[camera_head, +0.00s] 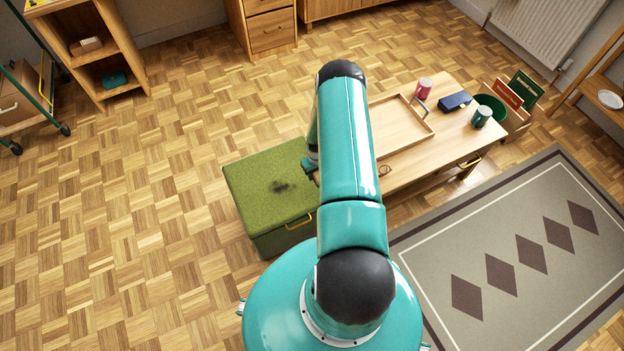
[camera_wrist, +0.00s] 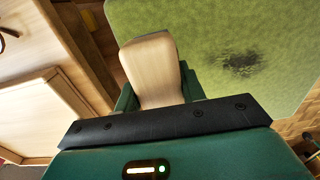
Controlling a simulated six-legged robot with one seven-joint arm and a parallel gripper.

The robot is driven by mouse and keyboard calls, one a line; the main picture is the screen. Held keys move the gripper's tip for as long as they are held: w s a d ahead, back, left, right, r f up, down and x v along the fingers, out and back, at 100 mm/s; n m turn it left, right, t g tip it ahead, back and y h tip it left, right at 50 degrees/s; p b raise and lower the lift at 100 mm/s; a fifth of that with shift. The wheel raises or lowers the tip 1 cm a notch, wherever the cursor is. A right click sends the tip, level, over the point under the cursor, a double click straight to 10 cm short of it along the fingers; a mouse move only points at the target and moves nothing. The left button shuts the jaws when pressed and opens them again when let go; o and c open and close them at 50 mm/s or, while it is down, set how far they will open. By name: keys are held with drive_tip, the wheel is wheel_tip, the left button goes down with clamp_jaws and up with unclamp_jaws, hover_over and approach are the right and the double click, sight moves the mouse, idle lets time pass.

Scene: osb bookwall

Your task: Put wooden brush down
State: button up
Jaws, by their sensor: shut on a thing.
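The wooden brush (camera_wrist: 150,58) shows in the wrist view as a pale wooden piece with a rounded end. My gripper (camera_wrist: 158,92) is shut on it, with a dark green finger on each side. The green ottoman (camera_wrist: 215,25) lies below and to the right of the brush, with a dark smudge (camera_wrist: 242,63) on its top. In the head view the ottoman (camera_head: 262,180) stands left of my arm, against the low table. My arm hides most of my gripper there, and I cannot make out the brush. Whether the brush touches anything below is unclear.
The low wooden table (camera_head: 455,125) bears a wooden tray (camera_head: 398,128), a red mug (camera_head: 424,88), a dark blue case (camera_head: 454,102) and a teal mug (camera_head: 481,117). A patterned rug (camera_head: 520,250) lies right; parquet floor is clear left.

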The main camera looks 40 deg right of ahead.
sight(312, 183)
drive_tip(key=shift+w+a+f, duration=0.4)
drive_tip(key=shift+w+f, duration=0.15)
drive_tip(key=shift+f, duration=0.25)
drive_tip(key=shift+w+a+f, duration=0.1)
drive_tip(key=shift+w+f, duration=0.05)
drive_tip(key=shift+f, duration=0.75)
drive_tip(key=shift+w+a+f, duration=0.1)
drive_tip(key=shift+f, duration=0.8)
drive_tip(key=shift+f, duration=0.15)
drive_tip(key=o, duration=1.2)
